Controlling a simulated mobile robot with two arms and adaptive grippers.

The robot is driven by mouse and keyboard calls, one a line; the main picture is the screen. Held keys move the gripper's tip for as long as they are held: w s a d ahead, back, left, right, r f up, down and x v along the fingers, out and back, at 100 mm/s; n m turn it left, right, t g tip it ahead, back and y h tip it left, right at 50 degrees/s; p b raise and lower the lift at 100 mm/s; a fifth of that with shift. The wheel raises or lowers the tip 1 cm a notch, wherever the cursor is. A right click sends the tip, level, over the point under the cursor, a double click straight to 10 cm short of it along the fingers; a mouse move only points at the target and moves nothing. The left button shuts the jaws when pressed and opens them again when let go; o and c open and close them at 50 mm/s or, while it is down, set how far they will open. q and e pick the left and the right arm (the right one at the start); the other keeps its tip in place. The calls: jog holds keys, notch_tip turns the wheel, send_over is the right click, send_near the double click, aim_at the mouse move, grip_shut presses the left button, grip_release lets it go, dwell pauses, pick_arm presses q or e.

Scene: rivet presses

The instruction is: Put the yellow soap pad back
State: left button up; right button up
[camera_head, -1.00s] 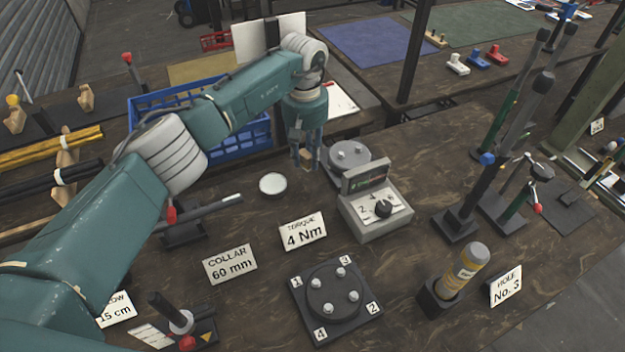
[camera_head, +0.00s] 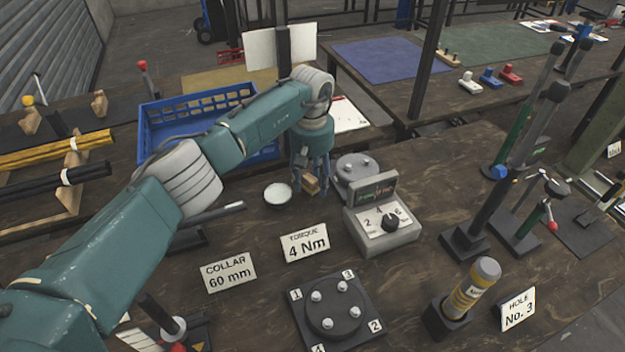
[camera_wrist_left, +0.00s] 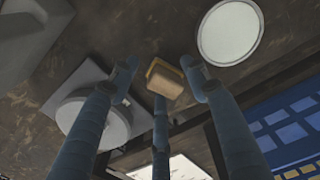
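The yellow soap pad (camera_head: 311,184) is a small tan-yellow block between the fingertips of my left gripper (camera_head: 310,190). My right gripper is not in view.
A blue crate (camera_head: 160,120) stands behind left. Label cards and a bolt plate (camera_head: 335,308) are nearer.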

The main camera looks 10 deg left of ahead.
aim_at(312, 179)
pick_arm(q)
jog(key=shift+r+p, duration=0.4)
jog(key=shift+r, duration=0.05)
notch_tip(312, 179, up, 11)
jog(key=p, duration=0.5)
jog(key=shift+r, duration=0.2)
jog(key=shift+s, duration=0.1)
